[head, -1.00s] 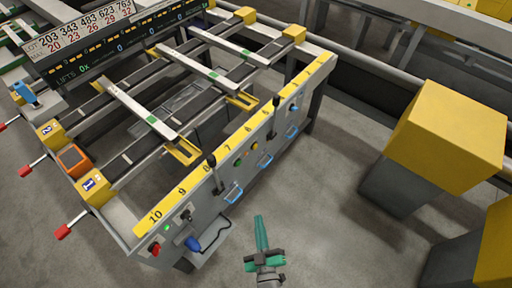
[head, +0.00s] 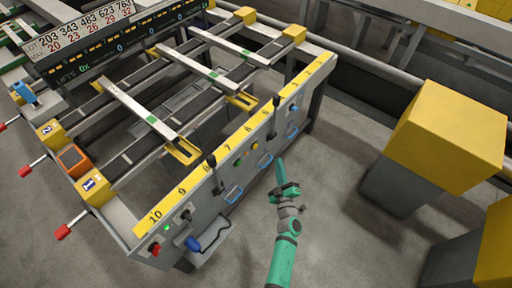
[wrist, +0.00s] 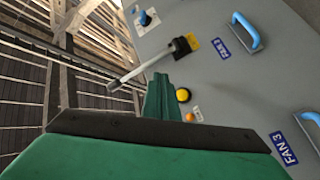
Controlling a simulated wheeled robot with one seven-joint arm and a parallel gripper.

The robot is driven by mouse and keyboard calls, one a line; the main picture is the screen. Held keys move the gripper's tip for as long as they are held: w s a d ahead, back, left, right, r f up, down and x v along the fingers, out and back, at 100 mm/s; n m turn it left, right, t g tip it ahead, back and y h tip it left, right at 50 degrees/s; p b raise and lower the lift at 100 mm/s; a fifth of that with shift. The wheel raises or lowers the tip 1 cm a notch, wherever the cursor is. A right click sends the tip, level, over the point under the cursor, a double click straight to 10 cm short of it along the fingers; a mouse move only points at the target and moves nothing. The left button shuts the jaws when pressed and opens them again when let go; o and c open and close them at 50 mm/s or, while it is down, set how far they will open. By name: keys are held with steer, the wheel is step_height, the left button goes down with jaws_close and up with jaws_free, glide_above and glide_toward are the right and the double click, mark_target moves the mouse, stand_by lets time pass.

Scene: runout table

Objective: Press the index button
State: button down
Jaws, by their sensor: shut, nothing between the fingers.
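My gripper (head: 280,165) is shut and empty, raised in front of the grey control panel (head: 262,163) of the runout table. In the wrist view its green fingers (wrist: 160,98) point at the panel, with a gap I cannot judge. A round yellow button (wrist: 183,95) sits just right of the fingers, with a small orange button or lamp (wrist: 190,117) below it. The yellow button also shows in the head view (head: 254,146). No label reading "index" is legible. Part of the panel is hidden behind the fingers.
Blue handles (head: 265,161) line the panel, and a blue knob (wrist: 145,17) sits farther along. A yellow-topped block (head: 446,137) stands right. Open floor lies between.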

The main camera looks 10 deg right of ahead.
steer(key=shift+w+a, duration=0.1)
steer(key=w+a, duration=0.5)
steer(key=w, duration=0.1)
steer(key=shift+w+a, duration=0.15)
steer(key=shift+w, duration=0.2)
steer(key=shift+w+a, duration=0.1)
steer(key=shift+w, duration=0.05)
stand_by(2.1)
steer(key=shift+w+a, duration=0.15)
steer(key=shift+w, duration=0.05)
steer(key=shift+w+a, duration=0.3)
steer(key=shift+w, duration=0.1)
stand_by(1.2)
steer(key=shift+s+d, duration=0.1)
steer(key=shift+s, duration=0.05)
steer(key=shift+s+d, duration=0.45)
steer(key=shift+s, duration=0.15)
steer(key=shift+s+d, duration=0.8)
steer(key=shift+s, duration=0.2)
steer(key=shift+s+d, duration=0.75)
steer(key=shift+s, duration=0.25)
